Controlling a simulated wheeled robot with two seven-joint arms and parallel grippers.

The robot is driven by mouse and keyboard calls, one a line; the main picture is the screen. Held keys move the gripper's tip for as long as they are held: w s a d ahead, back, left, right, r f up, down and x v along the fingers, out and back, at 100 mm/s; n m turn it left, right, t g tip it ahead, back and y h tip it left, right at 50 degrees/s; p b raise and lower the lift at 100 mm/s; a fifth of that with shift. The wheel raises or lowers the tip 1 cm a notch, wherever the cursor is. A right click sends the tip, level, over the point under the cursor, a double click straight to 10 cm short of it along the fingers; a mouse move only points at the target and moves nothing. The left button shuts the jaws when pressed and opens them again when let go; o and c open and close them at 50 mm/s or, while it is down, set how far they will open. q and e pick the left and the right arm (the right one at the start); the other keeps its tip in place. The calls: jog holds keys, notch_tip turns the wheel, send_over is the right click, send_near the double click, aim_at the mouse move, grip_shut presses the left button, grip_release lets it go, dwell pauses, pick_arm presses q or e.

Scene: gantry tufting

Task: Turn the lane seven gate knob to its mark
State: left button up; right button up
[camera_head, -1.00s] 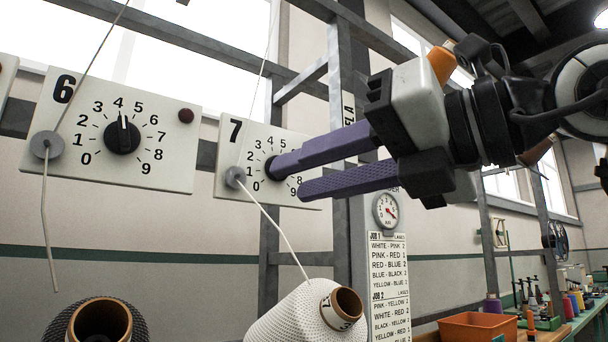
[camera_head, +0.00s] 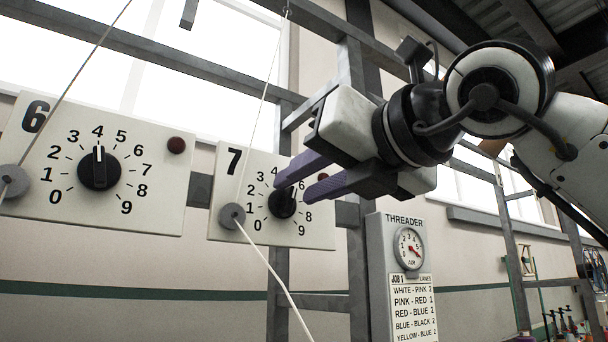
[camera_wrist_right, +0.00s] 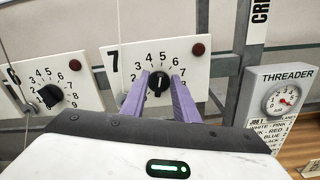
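The lane seven knob (camera_head: 282,203) is a black round knob with a light pointer line, on a white panel (camera_head: 222,170) marked 7 with a 0 to 9 dial. In the right wrist view the fingertips (camera_wrist_right: 161,76) lie one on each side of the knob. I cannot tell whether they touch it. Part of the dial is hidden behind the fingers. My left gripper is not in view.
The lane six panel (camera_head: 150,205) with its knob (camera_head: 99,167) pointing near 4 stands at the left. A grey guide disc (camera_head: 231,216) with a white yarn sits beside the lane seven dial. A threader box (camera_head: 380,260) with a gauge and job card stands right of the panel, by metal posts.

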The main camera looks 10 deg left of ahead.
jog(key=shift+w+a, duration=0.2)
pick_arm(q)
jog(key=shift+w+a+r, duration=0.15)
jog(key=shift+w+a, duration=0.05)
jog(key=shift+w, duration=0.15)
pick_arm(e)
grip_shut()
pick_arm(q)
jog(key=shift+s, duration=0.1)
pick_arm(e)
jog(key=shift+n, duration=0.3)
